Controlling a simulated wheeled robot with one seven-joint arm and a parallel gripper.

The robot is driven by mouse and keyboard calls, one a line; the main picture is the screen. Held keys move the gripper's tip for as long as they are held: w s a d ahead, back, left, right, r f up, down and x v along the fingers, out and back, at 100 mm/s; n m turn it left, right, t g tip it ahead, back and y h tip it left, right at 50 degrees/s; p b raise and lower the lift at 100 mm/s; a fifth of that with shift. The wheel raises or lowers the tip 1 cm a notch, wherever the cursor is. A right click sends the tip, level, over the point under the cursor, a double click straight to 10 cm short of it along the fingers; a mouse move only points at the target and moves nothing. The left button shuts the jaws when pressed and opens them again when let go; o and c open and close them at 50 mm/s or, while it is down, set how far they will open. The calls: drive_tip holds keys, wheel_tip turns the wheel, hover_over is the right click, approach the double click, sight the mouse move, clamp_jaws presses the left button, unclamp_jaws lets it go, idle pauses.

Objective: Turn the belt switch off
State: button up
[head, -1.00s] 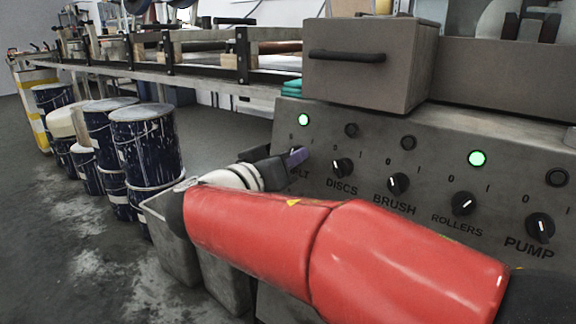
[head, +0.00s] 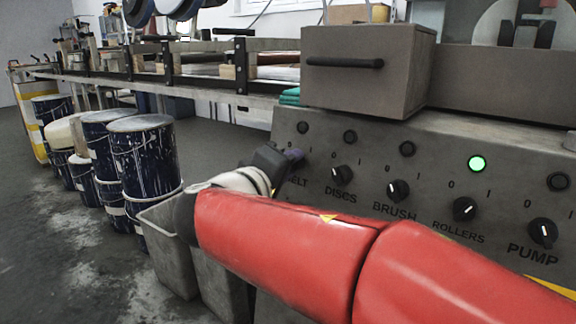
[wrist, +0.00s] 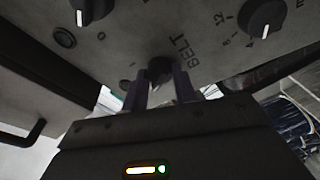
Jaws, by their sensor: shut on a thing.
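The discs (head: 342,174), brush (head: 398,191), rollers (head: 465,208) and pump (head: 542,232) knobs sit to the right. The rollers lamp (head: 477,163) is green. A grey drawer box (head: 365,75) overhangs the panel. Grey bins (head: 165,240) and paint drums (head: 145,160) stand left.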

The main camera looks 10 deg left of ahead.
drive_tip(key=shift+n, duration=0.3)
drive_tip(key=o, duration=1)
drive_tip(key=shift+c, duration=0.2)
drive_tip(key=shift+s, duration=0.1)
drive_tip(key=v, duration=0.7)
drive_tip(key=shift+s, duration=0.3)
drive_tip(key=shift+a, duration=0.1)
